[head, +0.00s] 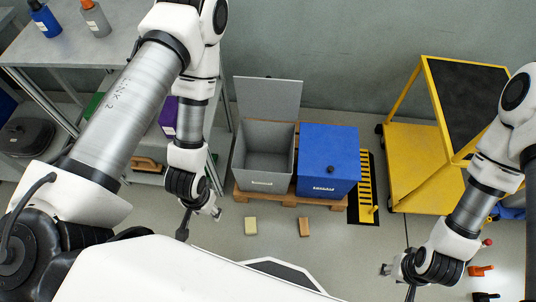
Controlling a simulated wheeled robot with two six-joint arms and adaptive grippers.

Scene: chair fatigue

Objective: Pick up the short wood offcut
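Two small blocks lie apart on the floor in front of the wooden pallet (240,195). The right one is an orange-brown short block (304,227) that looks like the wood offcut. The left one is a pale yellow block (250,226); I cannot tell its material. My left gripper (183,228) points down to the left of both blocks, apart from them. My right gripper (410,294) points down at the bottom edge, well right of the blocks and partly cut off.
On the pallet stand an open grey bin (264,184) with raised lid and a closed blue bin (328,178). A yellow cart (412,150) stands at right. A grey workbench (65,50) is at left. Small orange and dark items lie at lower right. Floor around the blocks is clear.

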